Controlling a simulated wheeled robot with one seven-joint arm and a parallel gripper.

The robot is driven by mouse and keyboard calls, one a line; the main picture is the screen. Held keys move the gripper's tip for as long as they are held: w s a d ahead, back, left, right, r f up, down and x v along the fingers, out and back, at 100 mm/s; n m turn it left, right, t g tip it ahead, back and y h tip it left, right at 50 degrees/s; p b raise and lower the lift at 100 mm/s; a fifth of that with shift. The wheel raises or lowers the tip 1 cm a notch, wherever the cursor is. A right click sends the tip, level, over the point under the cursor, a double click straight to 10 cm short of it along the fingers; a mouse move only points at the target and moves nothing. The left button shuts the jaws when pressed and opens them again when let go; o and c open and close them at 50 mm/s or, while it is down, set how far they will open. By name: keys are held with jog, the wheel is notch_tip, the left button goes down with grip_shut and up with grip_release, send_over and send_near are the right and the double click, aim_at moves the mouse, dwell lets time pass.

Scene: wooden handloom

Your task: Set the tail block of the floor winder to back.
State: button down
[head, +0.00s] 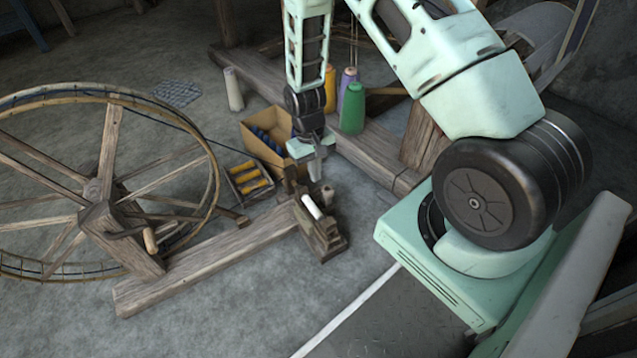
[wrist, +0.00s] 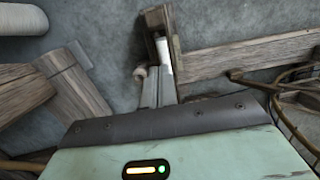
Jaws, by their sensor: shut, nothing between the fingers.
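The floor winder has a large spoked wheel (head: 97,215) at left and a low wooden beam (head: 205,262) on the floor. Its dark wooden tail block (head: 327,238) stands at the beam's right end, with a white bobbin (head: 311,206) lying across it. In the wrist view the block (wrist: 157,18) and bobbin (wrist: 164,55) show top centre, partly hidden by my gripper body. My gripper (head: 315,177) points down, shut and empty, just above and behind the bobbin. I cannot tell whether it touches the block.
A cardboard box (head: 262,156) and a tray with yellow spools (head: 248,182) sit behind the beam. Thread cones, one green (head: 352,108), stand by the loom's floor timber (head: 365,152). A pale roll (head: 233,90) stands further back. Floor in front of the beam is clear.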

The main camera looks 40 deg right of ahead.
jog(key=w, duration=0.1)
jog(key=b, duration=0.7)
send_over(321, 216)
jog(key=w, duration=0.2)
notch_tip(321, 216, down, 11)
jog(key=shift+d+r, duration=0.1)
jog(key=shift+r, duration=0.1)
jog(key=shift+s+f+b, duration=0.25)
jog(key=shift+s+b, duration=0.05)
jog(key=shift+s, duration=0.2)
jog(key=shift+s+f+b, duration=0.2)
jog(key=shift+s+b, duration=0.05)
jog(key=shift+s, duration=0.25)
jog(key=shift+s+a+f+b, duration=0.1)
jog(key=shift+s+a+b, duration=0.1)
jog(key=shift+s, duration=0.15)
jog(key=shift+s+a+f+b, duration=0.1)
jog(key=shift+s+b, duration=0.1)
jog(key=shift+s, duration=0.1)
jog(key=shift+r, duration=0.1)
